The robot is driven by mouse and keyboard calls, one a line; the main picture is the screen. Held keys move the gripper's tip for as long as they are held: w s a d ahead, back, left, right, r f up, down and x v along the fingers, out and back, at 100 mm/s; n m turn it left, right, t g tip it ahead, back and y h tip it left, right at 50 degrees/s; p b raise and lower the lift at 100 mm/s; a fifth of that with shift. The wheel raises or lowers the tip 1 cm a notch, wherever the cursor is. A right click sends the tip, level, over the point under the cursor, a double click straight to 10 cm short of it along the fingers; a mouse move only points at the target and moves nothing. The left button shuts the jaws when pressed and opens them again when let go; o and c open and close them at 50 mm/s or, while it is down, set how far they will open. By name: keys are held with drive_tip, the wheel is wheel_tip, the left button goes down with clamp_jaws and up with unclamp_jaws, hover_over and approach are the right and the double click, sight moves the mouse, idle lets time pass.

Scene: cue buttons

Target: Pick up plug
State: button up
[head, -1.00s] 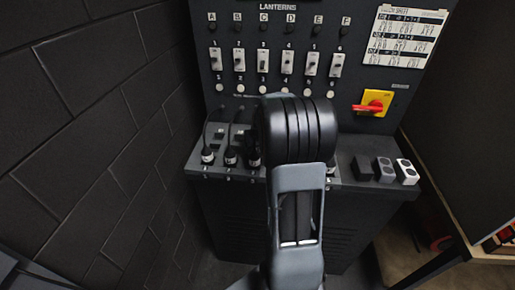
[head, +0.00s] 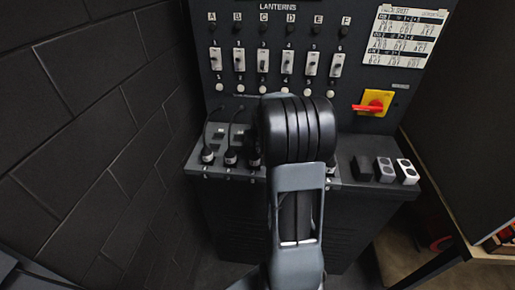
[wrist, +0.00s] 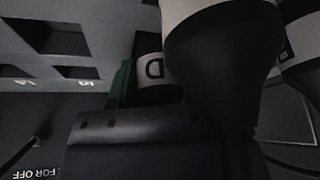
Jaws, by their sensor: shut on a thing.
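In the head view, several black plugs with pale bands stand in a row on the grey ledge under the lantern panel. The leftmost plug (head: 207,155) and its neighbour (head: 231,158) are clear; the middle of the row is behind my arm, which also hides my gripper there. In the wrist view, my gripper (wrist: 148,112) is close up and dark, shut on a plug (wrist: 152,72) whose pale band reads D. Much of that plug is hidden. A large black plug (wrist: 220,60) with a pale band stands close on the right, partly covering the view.
The panel (head: 229,95) has lettered switches and a red-and-yellow rotary switch (head: 374,103). Small black, grey and white blocks (head: 384,170) sit on the ledge's right end. Thin cables rise behind the left plugs. A dark brick wall (head: 100,130) is close on the left.

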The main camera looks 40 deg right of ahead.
drive_tip(key=shift+r, duration=0.5)
wheel_tip(320, 180, up, 2)
drive_tip(key=s+a+r+b, duration=0.2)
drive_tip(key=s+a+r, duration=0.2)
drive_tip(key=s+r, duration=0.6)
drive_tip(key=s, duration=0.3)
drive_tip(key=shift+s+b, duration=0.25)
drive_tip(key=shift+b, duration=0.15)
drive_tip(key=shift+r, duration=0.1)
wheel_tip(320, 180, up, 6)
drive_tip(key=p, duration=0.4)
drive_tip(key=shift+f, duration=0.25)
drive_tip(key=shift+w, duration=0.1)
